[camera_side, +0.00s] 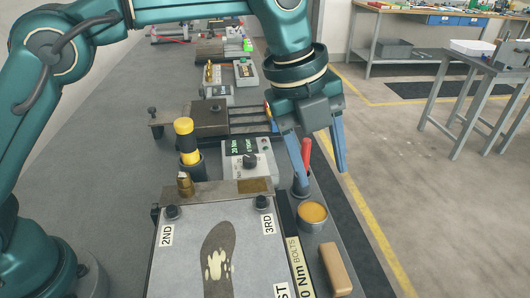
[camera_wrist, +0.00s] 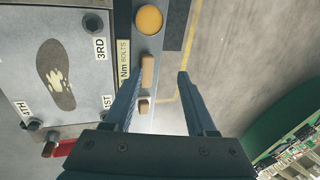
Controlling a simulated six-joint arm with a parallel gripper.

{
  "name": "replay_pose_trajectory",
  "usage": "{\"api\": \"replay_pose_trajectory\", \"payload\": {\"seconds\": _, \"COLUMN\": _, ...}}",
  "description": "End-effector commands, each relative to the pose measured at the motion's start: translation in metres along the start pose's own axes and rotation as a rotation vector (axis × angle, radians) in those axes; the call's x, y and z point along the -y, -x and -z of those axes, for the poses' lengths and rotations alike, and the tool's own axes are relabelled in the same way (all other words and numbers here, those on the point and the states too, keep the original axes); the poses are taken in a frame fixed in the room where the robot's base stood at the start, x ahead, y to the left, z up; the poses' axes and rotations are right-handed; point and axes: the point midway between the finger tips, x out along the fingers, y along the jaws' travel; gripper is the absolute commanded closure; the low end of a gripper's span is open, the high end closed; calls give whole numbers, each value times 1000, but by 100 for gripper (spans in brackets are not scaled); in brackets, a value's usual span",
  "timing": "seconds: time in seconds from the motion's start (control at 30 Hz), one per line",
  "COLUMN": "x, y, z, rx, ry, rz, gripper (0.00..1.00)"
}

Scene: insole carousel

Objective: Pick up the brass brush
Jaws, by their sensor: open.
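No brush bristles can be made out for certain. A tan wooden block (camera_side: 336,270), which may be the brass brush's back, lies on the right-hand strip near the front in the side view. In the wrist view a tan block (camera_wrist: 148,70) lies beside the left finger, and a smaller tan and dark piece (camera_wrist: 144,105) lies nearer my gripper; which of them is the brush I cannot tell. My gripper (camera_side: 322,170) is open and empty, above and behind the tan block in the side view. Its fingers also show in the wrist view (camera_wrist: 161,78).
A cup of orange-yellow contents (camera_side: 312,215) stands behind the block. A red-handled tool (camera_side: 306,152) stands in a dark holder close to my fingers. The plate with the insole (camera_side: 216,260) is to the left. A grey control box (camera_side: 247,160) stands behind. Open floor lies right.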

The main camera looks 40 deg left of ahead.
Motion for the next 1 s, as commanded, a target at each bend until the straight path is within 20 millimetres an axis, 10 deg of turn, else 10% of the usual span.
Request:
{"api": "replay_pose_trajectory", "payload": {"seconds": 0.3, "x": -11, "y": -92, "z": 50, "rx": -78, "ry": -134, "rz": -147, "gripper": 43}}
{"api": "replay_pose_trajectory", "payload": {"seconds": 1.0, "x": -26, "y": -150, "z": 62, "rx": -87, "ry": -149, "rz": -169, "gripper": 43}}
